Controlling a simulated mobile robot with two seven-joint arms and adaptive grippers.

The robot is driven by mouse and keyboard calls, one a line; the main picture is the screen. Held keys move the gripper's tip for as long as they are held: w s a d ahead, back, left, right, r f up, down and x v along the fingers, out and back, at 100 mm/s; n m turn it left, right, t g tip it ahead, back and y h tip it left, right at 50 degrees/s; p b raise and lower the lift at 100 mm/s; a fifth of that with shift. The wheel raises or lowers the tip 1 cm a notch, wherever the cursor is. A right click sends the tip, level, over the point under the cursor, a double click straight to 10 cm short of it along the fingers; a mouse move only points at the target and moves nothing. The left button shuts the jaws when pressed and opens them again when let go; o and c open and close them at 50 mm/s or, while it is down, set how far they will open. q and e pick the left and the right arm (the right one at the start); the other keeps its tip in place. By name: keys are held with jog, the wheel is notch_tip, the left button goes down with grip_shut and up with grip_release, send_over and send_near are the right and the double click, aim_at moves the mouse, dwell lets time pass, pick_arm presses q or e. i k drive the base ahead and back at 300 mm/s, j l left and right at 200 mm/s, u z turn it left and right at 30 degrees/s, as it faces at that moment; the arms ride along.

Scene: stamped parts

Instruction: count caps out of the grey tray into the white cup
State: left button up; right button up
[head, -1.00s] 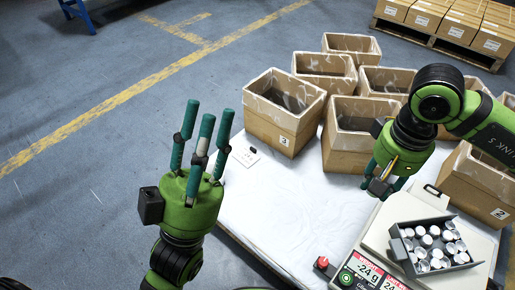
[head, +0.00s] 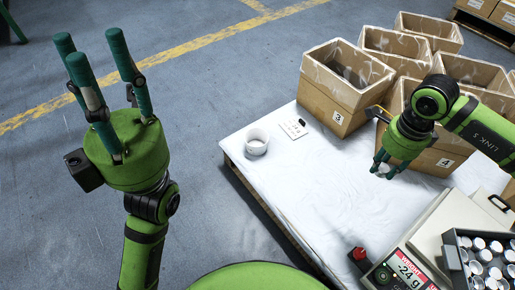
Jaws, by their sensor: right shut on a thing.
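The grey tray (head: 451,256) holds several white caps (head: 487,257) and sits at the lower right, partly cut off by the frame edge. The white cup (head: 257,148) stands upright near the left edge of the white-covered table; a little dark shows inside it. My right gripper (head: 383,171) is shut on a white cap (head: 384,170), above the table between the cup and the tray. Its fingers partly hide that cap. My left gripper (head: 103,75) is open and empty, fingers pointing up, off the table's left side.
The tray rests on a scale (head: 425,240) reading -24 g. A small card (head: 294,129) with a dark item lies right of the cup. Open cardboard boxes (head: 338,95) line the back. White table surface (head: 310,190) is clear before the cup.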

aim_at(256, 143)
jog(key=i+j+u, duration=0.2)
jog(key=i+j, duration=0.45)
jog(key=i, duration=0.1)
